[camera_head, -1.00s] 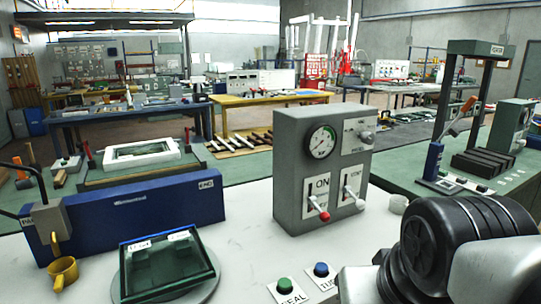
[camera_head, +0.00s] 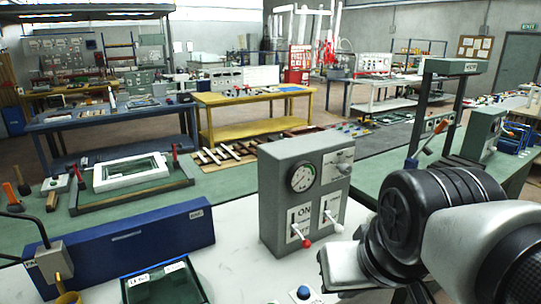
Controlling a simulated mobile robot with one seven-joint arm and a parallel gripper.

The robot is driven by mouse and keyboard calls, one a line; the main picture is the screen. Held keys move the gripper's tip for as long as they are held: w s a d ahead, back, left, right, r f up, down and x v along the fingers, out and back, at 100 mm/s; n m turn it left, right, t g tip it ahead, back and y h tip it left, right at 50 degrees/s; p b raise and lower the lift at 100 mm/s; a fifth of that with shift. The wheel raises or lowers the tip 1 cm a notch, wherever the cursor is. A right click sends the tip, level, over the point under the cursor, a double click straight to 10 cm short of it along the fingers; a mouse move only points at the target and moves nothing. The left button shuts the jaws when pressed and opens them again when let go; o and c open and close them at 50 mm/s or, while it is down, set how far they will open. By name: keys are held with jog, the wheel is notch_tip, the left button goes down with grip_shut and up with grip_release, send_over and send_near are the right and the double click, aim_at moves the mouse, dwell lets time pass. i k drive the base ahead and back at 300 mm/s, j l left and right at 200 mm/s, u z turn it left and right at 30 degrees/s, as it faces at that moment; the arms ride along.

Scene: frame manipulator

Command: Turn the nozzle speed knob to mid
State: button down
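The grey control box (camera_head: 300,195) stands on the white worktop right of the middle. A small round grey knob (camera_head: 343,168) sits at the upper right of its front, beside a label too small to read. A round dial gauge (camera_head: 302,178) is to its left. Below are two levers, one with a red tip (camera_head: 306,243) and one with a white tip (camera_head: 338,228). My arm (camera_head: 420,225) fills the lower right, in front of the worktop to the right of the box. The fingers of my gripper do not show, and no contact with the knob is visible.
A blue button (camera_head: 303,292) is on the worktop before the box. Green benches (camera_head: 225,180) lie behind, with a tall dark frame (camera_head: 428,110) at right.

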aim_at(345, 169)
jog(key=i+l, duration=0.1)
jog(key=l, duration=0.3)
jog(key=i+l+z, duration=0.1)
jog(key=l, duration=0.35)
jog(key=i+l+z, duration=0.1)
jog(key=l, duration=0.3)
jog(key=i, duration=0.05)
